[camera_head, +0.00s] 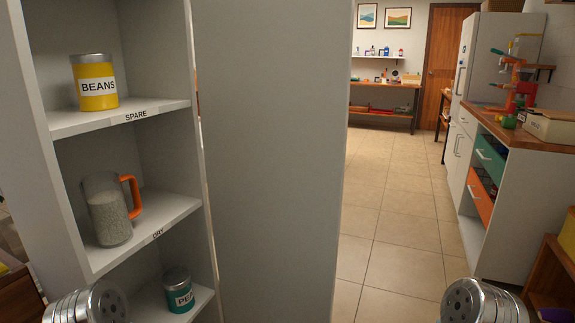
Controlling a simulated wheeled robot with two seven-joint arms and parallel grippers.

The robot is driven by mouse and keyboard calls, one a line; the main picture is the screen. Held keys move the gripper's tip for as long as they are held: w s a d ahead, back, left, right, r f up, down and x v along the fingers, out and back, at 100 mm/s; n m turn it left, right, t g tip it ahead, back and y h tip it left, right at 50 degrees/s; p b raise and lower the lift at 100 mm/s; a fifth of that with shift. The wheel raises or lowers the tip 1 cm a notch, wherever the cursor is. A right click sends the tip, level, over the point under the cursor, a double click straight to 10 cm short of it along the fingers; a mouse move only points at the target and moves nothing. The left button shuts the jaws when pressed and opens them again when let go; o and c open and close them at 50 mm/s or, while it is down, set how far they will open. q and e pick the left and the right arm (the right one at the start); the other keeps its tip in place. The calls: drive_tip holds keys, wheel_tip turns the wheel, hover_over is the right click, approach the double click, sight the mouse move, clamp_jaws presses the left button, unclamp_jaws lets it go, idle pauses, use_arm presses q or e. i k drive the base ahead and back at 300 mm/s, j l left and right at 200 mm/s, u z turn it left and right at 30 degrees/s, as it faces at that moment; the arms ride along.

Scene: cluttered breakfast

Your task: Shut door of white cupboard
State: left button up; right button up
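The white cupboard (30,130) stands close at the left with its shelves exposed. Its door (270,150) is open, a plain pale panel standing out at the right side of the shelves, with a narrow gap visible along the cupboard's side. No handle shows on this face. Only rounded metal parts of my two arms show at the bottom left and bottom right. Both grippers are out of view, so their place relative to the door does not show.
The shelves hold a yellow BEANS tin (95,94), a jug with an orange handle (110,210) and a teal tin (178,290). A counter (530,135) with drawers stands at the right. The tiled floor (390,210) between door and counter is clear.

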sight(273, 78)
drive_tip(key=i+l+u, duration=0.25)
drive_tip(key=l+u, duration=0.2)
drive_tip(key=l, duration=0.15)
drive_tip(key=i+l+u, duration=0.1)
drive_tip(key=l+u, duration=0.4)
drive_tip(key=l, duration=0.15)
drive_tip(key=l+u, duration=0.45)
drive_tip(key=l, duration=0.25)
drive_tip(key=l+u, duration=0.35)
drive_tip(key=l, duration=0.2)
drive_tip(key=l+u, duration=0.35)
drive_tip(key=l, duration=0.2)
drive_tip(key=l+u, duration=0.3)
drive_tip(key=l, duration=0.2)
drive_tip(key=k+l+u, duration=0.2)
drive_tip(key=l+u, duration=0.15)
drive_tip(key=l, duration=0.15)
drive_tip(key=k+j+u, duration=0.1)
